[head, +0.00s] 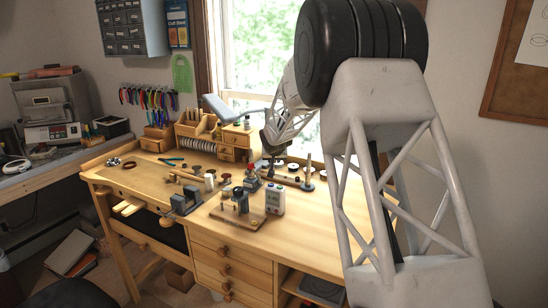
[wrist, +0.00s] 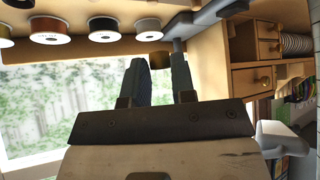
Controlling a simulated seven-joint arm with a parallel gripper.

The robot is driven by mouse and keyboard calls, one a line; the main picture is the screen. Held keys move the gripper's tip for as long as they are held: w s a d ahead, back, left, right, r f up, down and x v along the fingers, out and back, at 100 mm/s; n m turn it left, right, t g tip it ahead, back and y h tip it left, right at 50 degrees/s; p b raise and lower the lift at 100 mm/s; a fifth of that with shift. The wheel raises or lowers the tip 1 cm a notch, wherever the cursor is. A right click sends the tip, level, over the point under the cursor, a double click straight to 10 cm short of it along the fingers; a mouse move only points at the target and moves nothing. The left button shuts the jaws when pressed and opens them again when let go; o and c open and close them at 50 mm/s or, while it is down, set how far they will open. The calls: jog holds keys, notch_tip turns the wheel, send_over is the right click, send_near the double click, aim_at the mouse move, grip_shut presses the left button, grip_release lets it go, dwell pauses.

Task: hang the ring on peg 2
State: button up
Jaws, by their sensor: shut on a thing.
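My gripper (head: 268,148) is above the back of the wooden workbench, in front of the window. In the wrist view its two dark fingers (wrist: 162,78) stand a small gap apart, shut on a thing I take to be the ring. The ring itself cannot be made out in either view. A slim upright post (head: 309,160) on a dark round foot stands on the bench to the right of my gripper. I cannot tell which peg is peg 2; no peg numbers are readable.
Below my gripper stand a red-topped item (head: 251,170), a grey box-shaped device (head: 274,199) and a small tool stand (head: 237,209). A vise (head: 185,201) is left of them. A wooden organizer (head: 233,140) is at the back. The bench's right front is clear.

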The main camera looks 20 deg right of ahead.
jog(key=shift+f, duration=1.75)
jog(key=shift+f, duration=1.1)
jog(key=o, duration=0.9)
jog(key=v, duration=0.7)
jog(key=shift+r, duration=0.2)
jog(key=shift+s, duration=0.1)
dwell(0.3)
jog(key=shift+a+r, duration=0.1)
dwell(0.8)
